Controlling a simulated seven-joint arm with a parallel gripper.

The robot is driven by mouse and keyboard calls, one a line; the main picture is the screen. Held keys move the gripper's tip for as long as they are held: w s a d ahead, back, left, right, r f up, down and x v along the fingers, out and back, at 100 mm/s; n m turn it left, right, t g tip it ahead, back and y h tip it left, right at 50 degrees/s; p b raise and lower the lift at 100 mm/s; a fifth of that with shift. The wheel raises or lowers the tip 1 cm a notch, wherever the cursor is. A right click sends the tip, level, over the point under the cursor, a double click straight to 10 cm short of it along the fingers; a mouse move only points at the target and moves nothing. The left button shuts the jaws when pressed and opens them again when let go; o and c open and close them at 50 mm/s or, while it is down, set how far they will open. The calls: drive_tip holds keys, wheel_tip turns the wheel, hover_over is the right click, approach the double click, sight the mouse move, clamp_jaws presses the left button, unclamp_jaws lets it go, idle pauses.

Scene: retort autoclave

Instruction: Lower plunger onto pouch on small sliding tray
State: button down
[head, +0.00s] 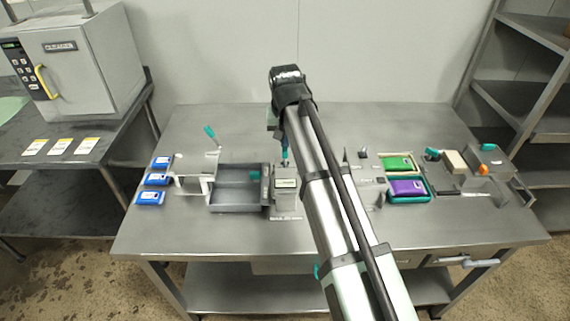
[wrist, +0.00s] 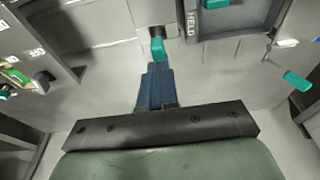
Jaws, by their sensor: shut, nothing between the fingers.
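My gripper (head: 285,152) points down over the middle of the table, its blue fingers shut and empty. In the wrist view the fingertips (wrist: 155,66) are right by a teal knob (wrist: 157,48), which seems to be the plunger's handle; I cannot tell whether they touch it. The knob belongs to a small grey station (head: 287,184) with a green-marked label, below my gripper in the head view. I cannot make out the small sliding tray or a pouch under the plunger; my arm hides part of that area.
A grey open bin (head: 228,209) stands left of the station, with several blue pouches (head: 151,198) farther left. A teal-tipped lever (head: 210,132) rises behind. Right of my arm lie a green pouch (head: 397,163) and a purple pouch (head: 407,187).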

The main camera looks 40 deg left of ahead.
drive_tip(key=shift+f, duration=0.75)
drive_tip(key=shift+r, duration=3.55)
